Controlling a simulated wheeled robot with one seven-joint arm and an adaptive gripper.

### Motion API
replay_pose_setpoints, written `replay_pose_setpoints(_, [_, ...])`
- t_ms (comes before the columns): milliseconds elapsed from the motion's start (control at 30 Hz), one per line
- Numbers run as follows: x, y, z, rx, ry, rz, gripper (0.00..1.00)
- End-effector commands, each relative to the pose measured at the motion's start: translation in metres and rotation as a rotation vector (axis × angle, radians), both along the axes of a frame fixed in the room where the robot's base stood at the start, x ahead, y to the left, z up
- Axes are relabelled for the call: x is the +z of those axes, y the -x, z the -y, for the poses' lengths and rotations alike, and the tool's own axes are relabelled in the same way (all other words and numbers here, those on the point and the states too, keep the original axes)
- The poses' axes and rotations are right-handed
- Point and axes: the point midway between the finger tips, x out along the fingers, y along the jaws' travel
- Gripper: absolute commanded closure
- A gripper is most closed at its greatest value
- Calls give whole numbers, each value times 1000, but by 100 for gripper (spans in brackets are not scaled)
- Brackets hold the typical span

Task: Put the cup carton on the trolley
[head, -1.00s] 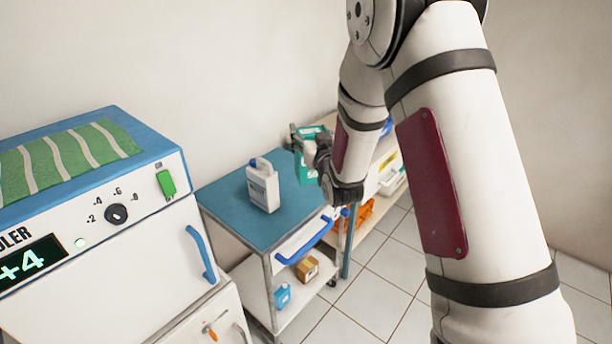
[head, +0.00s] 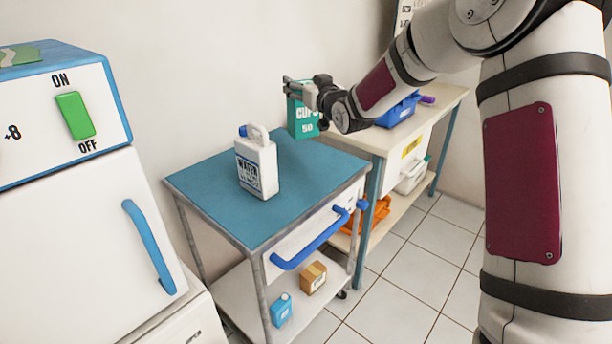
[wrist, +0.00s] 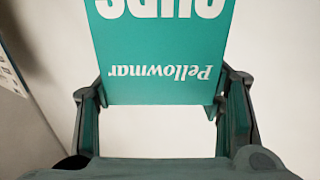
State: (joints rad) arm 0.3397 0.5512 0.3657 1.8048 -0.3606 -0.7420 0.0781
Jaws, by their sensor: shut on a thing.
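The cup carton (head: 303,119) is a teal box with white "CUPS 50" lettering. My gripper (head: 300,91) is shut on it near its top and holds it upright. In the wrist view the carton (wrist: 160,60) sits between the two fingers, its lettering upside down. The trolley (head: 208,187) has a blue top, grey legs and a blue handle. In the head view the carton appears at the trolley top's back edge, right of the bottle. I cannot tell how large the gap beneath it is.
A white water bottle (head: 257,166) stands on the trolley top, with bare blue surface in front. A bench (head: 440,98) with a blue bin (head: 398,112) stands right. A white cabinet (head: 75,225) stands left. The lower shelf holds a small brown box (head: 312,278) and blue bottle (head: 281,310).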

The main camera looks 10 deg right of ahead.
Motion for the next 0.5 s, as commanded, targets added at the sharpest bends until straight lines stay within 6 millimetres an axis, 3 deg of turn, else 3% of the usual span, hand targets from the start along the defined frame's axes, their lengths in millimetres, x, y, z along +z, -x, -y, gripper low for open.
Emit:
replay_pose_setpoints(200, [-10, -21, 11, 11, -1, 5, 86])
replay_pose_setpoints(500, [-9, -28, 18, 15, 0, 1, 86])
